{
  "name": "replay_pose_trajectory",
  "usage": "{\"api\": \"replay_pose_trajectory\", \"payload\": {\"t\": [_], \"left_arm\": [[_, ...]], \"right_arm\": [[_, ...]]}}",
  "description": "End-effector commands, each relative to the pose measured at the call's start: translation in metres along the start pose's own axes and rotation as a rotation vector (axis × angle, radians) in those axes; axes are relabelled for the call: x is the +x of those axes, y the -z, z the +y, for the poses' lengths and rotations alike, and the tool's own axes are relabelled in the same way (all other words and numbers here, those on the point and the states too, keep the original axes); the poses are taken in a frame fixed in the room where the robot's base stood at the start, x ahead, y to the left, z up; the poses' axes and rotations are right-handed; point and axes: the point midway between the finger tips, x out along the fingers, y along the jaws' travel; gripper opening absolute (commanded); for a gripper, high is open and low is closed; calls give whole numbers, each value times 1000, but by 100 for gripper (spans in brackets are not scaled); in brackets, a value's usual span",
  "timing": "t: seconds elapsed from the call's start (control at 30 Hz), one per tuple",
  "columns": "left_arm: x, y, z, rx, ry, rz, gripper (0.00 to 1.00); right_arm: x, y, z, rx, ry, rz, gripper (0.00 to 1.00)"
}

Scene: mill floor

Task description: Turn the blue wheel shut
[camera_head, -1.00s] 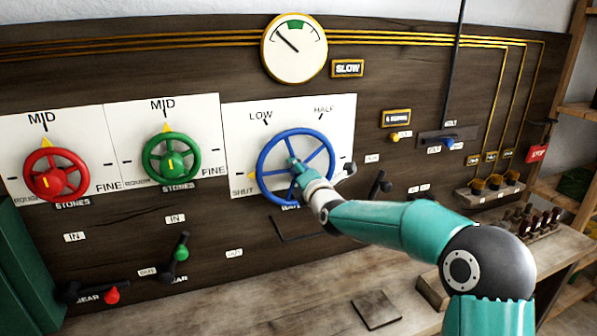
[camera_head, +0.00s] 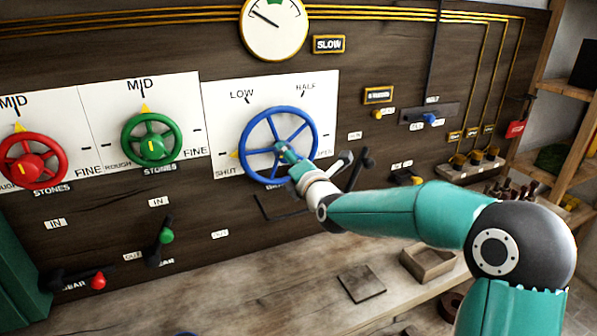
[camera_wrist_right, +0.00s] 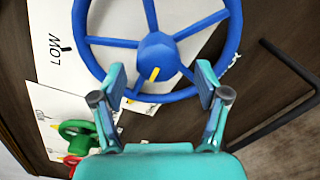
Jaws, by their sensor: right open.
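The blue wheel (camera_head: 247,147) is a spoked wheel on a white plate (camera_head: 222,110) marked SHUT, LOW, HALF and OPEN. A yellow pointer (camera_head: 234,155) at its left side stands by SHUT. My right gripper (camera_head: 283,153) is in front of the hub. In the right wrist view, the right gripper (camera_wrist_right: 160,72) is open, its fingers either side of the blue wheel's hub (camera_wrist_right: 157,52), which has a yellow mark. I cannot tell whether the fingers touch it. The right arm hides part of the lower right rim. My left gripper is not in view.
A red wheel (camera_head: 33,168) and a green wheel (camera_head: 152,147) stand to the left. The round gauge (camera_head: 275,38) is above, beside a SLOW sign (camera_head: 328,44). Black levers stand below and right. The wooden bench (camera_head: 240,290) is mostly clear below.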

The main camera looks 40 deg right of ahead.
Motion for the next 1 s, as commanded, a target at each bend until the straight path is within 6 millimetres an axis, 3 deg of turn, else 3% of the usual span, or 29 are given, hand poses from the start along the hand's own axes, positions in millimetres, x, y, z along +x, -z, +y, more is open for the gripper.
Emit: {"api": "replay_pose_trajectory", "payload": {"t": [0.1,0.33,1.0], "left_arm": [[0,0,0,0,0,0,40],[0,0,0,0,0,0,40],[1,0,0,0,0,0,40]], "right_arm": [[-24,0,0,0,0,0,74],[-53,1,-1,0,2,2,74],[-59,1,-2,0,2,2,74]]}}
